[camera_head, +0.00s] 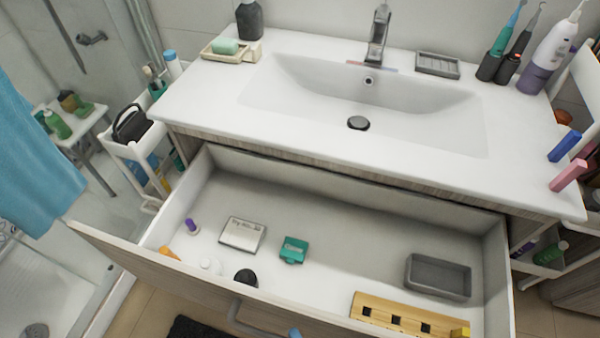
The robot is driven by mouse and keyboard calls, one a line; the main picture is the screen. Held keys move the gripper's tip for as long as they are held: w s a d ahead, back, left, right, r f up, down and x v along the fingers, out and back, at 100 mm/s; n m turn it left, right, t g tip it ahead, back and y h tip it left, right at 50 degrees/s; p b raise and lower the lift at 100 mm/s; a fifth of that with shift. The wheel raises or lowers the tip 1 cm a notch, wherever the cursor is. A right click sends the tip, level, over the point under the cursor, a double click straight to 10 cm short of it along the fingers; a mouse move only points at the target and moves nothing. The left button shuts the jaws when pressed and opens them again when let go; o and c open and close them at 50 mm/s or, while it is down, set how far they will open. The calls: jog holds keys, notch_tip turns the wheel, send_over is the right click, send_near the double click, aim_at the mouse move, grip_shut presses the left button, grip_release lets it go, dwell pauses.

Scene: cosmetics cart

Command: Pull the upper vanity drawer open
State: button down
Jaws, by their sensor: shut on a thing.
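The upper vanity drawer (330,185) stands pulled far out below the white sink top, its inside in view. Its wood-look front (170,280) runs along the lower edge of the picture. The grey bar handle (236,314) on that front is partly cut off by the bottom edge. Only a small blue tip of what appears to be my gripper (295,333) shows at the handle's right end. My gripper is shut on the handle, though most of it and the contact are out of frame.
Inside the drawer lie a white box (242,234), a green case (293,250), a grey tray (438,277), a wooden holder (400,317) and small bottles. The sink top (215,95) carries toiletries. A white cart (140,150) stands left, a dark mat (195,329) below.

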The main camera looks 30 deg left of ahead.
jog(key=c, duration=0.8)
grip_release()
jog(key=shift+d, duration=0.1)
jog(key=v, duration=1.2)
jog(key=shift+s+d+b, duration=0.3)
jog(key=shift+b, duration=0.1)
